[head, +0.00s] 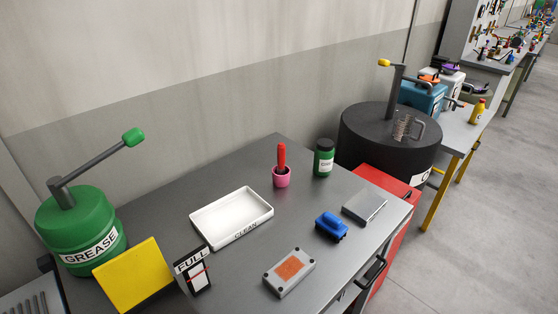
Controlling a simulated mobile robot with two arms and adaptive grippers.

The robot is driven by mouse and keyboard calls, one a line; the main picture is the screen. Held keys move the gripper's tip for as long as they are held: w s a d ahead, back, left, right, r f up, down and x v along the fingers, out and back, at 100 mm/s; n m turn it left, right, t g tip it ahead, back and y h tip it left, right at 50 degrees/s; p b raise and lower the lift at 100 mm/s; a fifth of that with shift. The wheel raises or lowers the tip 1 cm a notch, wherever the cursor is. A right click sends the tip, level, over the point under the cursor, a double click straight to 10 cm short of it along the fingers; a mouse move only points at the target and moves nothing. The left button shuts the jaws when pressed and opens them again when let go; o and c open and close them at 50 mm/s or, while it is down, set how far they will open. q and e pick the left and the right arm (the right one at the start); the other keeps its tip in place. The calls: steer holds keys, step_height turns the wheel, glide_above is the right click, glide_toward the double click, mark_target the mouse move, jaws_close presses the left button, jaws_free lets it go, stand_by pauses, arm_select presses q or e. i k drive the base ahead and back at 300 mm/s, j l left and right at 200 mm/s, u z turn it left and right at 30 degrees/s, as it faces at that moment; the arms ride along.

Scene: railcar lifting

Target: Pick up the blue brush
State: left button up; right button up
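The blue brush (331,226) lies on the grey metal workbench (262,165), toward its right front edge. It has a raised blue handle on top and a dark underside that looks like bristles. It stands apart from the things around it. Neither of my grippers shows in the head view.
A grey box with an orange patch (290,272) and a flat grey block (364,207) flank the brush. A white tray (232,217), a pink cup with a red handle (281,178) and a green jar (324,158) stand behind. A drawer handle (374,274) juts from the front.

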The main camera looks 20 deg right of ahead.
mark_target(330, 225)
steer(key=l+z, duration=0.6)
steer(key=z, duration=0.2)
steer(key=i, duration=0.05)
